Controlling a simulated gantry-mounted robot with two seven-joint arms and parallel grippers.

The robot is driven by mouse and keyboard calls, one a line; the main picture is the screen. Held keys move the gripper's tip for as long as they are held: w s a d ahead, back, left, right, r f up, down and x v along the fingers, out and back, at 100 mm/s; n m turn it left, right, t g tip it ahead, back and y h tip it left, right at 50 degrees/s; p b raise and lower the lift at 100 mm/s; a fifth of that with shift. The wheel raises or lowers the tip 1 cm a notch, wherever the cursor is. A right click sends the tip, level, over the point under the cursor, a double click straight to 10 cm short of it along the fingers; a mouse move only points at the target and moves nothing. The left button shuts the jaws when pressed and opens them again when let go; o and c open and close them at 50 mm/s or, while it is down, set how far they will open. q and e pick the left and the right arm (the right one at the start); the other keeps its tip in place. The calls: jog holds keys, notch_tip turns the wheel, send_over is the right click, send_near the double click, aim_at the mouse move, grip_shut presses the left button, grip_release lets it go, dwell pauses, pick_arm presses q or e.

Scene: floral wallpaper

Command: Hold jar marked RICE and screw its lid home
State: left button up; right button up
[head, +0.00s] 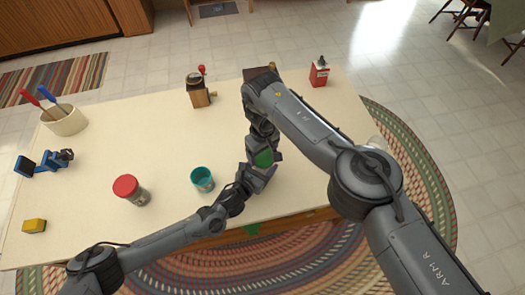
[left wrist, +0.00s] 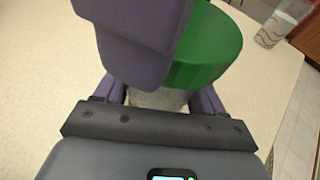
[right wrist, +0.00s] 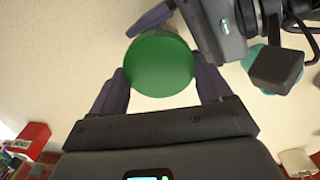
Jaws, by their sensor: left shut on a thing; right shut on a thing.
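The green lid (head: 264,159) shows between my two grippers near the table's front edge. In the right wrist view the lid (right wrist: 160,66) fills the space between the fingers of my right gripper (right wrist: 160,82), which is shut on it. In the left wrist view the lid (left wrist: 208,48) sits on a pale jar body (left wrist: 158,100), and my left gripper (left wrist: 160,92) is shut on that body. A right gripper finger covers part of the lid there. The jar's label is hidden, so I cannot read RICE. Whether a gap remains under the lid cannot be told.
On the cream table (head: 150,120) stand a red-lidded jar (head: 137,196), a teal cup (head: 203,181), a utensil pot (head: 65,123), a coffee grinder (head: 199,97), a red tin (head: 319,74), a yellow block (head: 34,226) and a blue device (head: 27,166). The table's middle left is clear.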

aim_at(263, 155)
jog(key=o, duration=0.9)
jog(key=shift+o, duration=0.2)
jog(key=shift+r, duration=0.15)
jog(key=shift+r, duration=3.4)
